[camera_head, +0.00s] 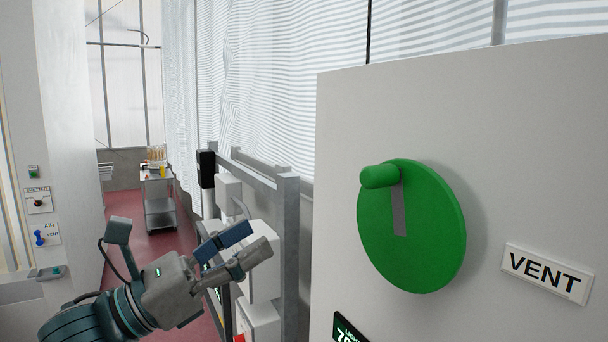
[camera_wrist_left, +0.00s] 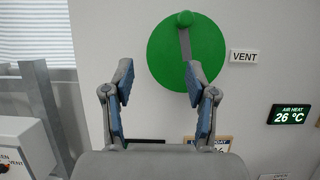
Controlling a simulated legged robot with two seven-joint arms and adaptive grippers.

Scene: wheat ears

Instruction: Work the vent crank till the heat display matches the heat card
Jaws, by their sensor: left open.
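The vent crank is a green disc (camera_head: 425,245) with a green knob (camera_head: 379,177) at its upper left and a grey stripe, mounted on a pale panel. It also shows in the left wrist view (camera_wrist_left: 160,60), with the knob (camera_wrist_left: 184,19) at the top. My left gripper (camera_head: 250,247) is open and empty, left of the disc and apart from it; in the wrist view its fingers (camera_wrist_left: 157,88) stand in front of the disc's lower part. The air heat display (camera_wrist_left: 292,115) reads 26 °C. A card (camera_wrist_left: 208,144) is partly hidden behind a finger. I cannot identify the heat card. My right gripper is not in view.
A VENT label (camera_head: 546,273) is right of the disc. A dark light display (camera_head: 350,328) is cut off below. A grey metal frame (camera_head: 288,245) with boxes stands behind my left gripper. A trolley (camera_head: 159,200) stands on the red floor farther back.

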